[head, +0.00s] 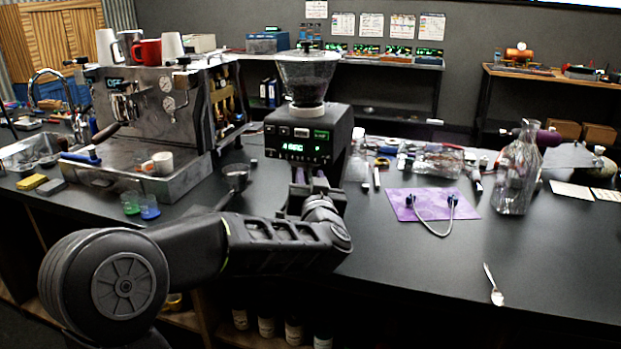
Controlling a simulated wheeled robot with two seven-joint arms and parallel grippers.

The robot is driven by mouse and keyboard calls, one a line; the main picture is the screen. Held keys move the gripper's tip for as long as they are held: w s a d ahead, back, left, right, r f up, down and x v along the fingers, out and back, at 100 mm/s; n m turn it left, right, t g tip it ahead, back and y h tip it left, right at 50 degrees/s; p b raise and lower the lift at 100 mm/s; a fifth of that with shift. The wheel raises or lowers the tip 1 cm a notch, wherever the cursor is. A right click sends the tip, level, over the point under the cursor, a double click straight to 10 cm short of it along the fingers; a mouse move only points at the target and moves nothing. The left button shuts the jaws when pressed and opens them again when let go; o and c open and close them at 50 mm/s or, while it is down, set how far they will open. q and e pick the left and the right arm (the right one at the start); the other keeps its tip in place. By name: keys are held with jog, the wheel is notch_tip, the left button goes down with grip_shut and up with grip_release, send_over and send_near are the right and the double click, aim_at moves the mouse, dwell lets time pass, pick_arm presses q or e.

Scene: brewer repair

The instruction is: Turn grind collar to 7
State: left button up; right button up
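The grinder (300,134) is a black box on the counter, with a green lit display on its front that is too small to read surely. A clear hopper (306,72) of dark beans stands on top. The pale grind collar (307,110) rings the hopper's base; its marks are too small to read. My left gripper (309,178) is in front of the grinder's lower front, below the display and well below the collar. Its two fingers point away from me and stand apart, with nothing seen held between them. My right gripper is not in view.
An espresso machine (150,105) with cups on top stands left of the grinder. To the right are a purple mat (430,205) with a cable, a glass flask (517,172) and a spoon (494,288). The front right counter is mostly clear.

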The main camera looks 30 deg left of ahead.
pick_arm(q)
jog(key=v, duration=0.7)
jog(key=shift+s+d+b, duration=0.25)
jog(key=shift+s+b, duration=0.05)
jog(key=shift+b, duration=0.1)
